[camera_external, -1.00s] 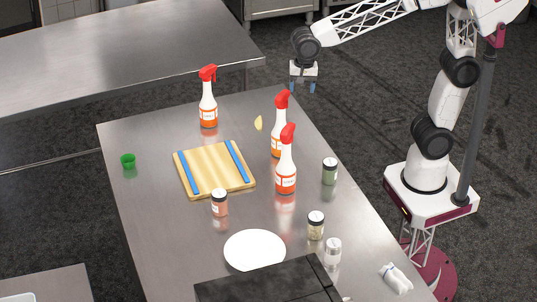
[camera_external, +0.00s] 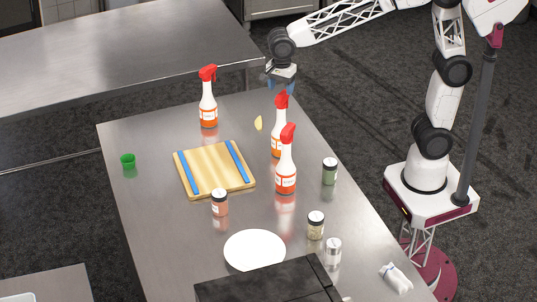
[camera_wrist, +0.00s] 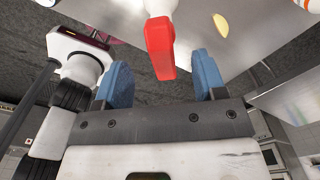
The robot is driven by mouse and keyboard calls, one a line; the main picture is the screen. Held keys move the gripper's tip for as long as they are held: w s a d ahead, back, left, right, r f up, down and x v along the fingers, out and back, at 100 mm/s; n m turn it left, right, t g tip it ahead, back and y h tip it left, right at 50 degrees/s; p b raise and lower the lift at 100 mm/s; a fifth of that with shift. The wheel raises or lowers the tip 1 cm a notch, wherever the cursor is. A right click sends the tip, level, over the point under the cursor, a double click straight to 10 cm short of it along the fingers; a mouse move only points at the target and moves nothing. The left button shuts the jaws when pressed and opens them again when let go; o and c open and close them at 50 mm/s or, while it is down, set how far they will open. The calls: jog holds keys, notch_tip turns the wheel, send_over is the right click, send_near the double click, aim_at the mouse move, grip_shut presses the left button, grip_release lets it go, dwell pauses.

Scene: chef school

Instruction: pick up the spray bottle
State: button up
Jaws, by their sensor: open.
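Three white spray bottles with red trigger heads and orange labels stand upright on the steel table: one at the back left (camera_external: 208,108), one right of the middle (camera_external: 276,146), and one just in front of it (camera_external: 286,178), partly covering it. My gripper (camera_external: 281,84) is open and empty, above the table's back right edge, just behind and above the middle bottle's head. In the wrist view, a red trigger head (camera_wrist: 159,45) shows between the two blue fingertips of my gripper (camera_wrist: 162,72), with no visible contact. Its depth relative to the fingers is hard to tell.
A cutting board (camera_external: 214,170) with blue strips lies mid-table. Jars (camera_external: 330,171), (camera_external: 220,203), (camera_external: 316,225) and a shaker (camera_external: 333,250) stand around it. A white plate (camera_external: 254,250), yellow wedge (camera_external: 258,123) and green cup (camera_external: 128,160) are on the table too.

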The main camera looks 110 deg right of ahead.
aim_at(281, 103)
jog(key=shift+f, duration=0.95)
jog(key=shift+s+d+f, duration=0.1)
jog(key=shift+f, duration=1.25)
jog(key=shift+s+d+f, duration=0.1)
jog(key=shift+f, duration=1.2)
grip_shut()
